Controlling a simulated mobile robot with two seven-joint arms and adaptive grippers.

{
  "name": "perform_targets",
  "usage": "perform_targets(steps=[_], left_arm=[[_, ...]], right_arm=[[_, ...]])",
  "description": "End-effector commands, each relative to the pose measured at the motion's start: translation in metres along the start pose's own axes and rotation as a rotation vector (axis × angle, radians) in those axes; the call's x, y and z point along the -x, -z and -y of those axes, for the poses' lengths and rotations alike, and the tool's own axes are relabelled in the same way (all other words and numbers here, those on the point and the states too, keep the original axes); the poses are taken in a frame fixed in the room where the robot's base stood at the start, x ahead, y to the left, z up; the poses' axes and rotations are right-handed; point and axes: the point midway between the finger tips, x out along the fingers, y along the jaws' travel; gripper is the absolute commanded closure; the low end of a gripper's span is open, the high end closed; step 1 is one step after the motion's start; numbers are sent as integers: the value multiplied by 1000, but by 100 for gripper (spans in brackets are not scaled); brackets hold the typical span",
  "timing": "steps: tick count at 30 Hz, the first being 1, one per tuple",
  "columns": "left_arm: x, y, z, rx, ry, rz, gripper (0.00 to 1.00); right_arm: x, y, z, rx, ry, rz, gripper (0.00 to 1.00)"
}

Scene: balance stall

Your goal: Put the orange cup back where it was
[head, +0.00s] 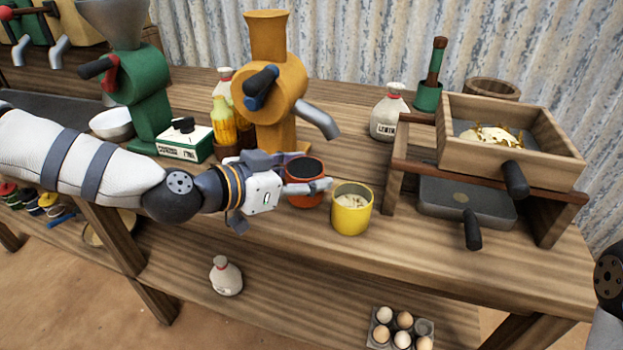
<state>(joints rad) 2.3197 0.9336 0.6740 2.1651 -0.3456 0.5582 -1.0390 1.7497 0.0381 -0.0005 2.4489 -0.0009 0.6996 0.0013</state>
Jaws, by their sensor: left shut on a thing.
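The orange cup (304,171) with a dark top stands upright at or just above the wooden table, near the front edge. My left gripper (310,184) comes in from the left and is shut on the orange cup; its fingers cover part of the cup's side. I cannot tell whether the cup's base touches the table. A yellow cup (351,213) with pale contents stands just right of the orange cup, close to the fingertips. Only a piece of my right arm shows at the right edge; its gripper is out of view.
A yellow-orange grinder (268,85) with a grey spout stands behind the cup, a green grinder (146,95) further left. A wooden sieve frame (455,150) stands right. A white lemon bottle (389,112) is behind. Eggs (404,319) and another bottle (226,276) sit on the lower shelf.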

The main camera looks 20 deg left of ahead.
Motion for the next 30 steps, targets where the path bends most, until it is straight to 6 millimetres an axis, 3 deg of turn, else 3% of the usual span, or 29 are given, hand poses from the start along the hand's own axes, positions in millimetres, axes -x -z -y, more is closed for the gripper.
perform_targets(steps=[1,2,8,13,14,15,25,30], left_arm=[[-9,-29,1,16,-4,23,79],[-10,-33,1,15,-4,21,79],[-7,-24,1,4,-2,8,79],[-9,-28,1,4,-2,9,79],[-8,-27,1,4,-1,8,42],[-8,-26,1,4,-1,8,40],[-7,-21,1,3,-1,5,40],[21,-16,2,2,2,0,40]], right_arm=[[-18,-9,-1,1,-2,47,60],[-22,-11,-1,1,-3,57,60],[-18,-10,-1,1,-3,48,60],[-20,-10,-1,1,-3,52,60],[-20,-10,-1,1,-3,51,60],[-20,-10,-1,2,-3,50,60],[-17,-9,-1,2,-3,45,60],[-5,-3,0,1,-1,14,60]])
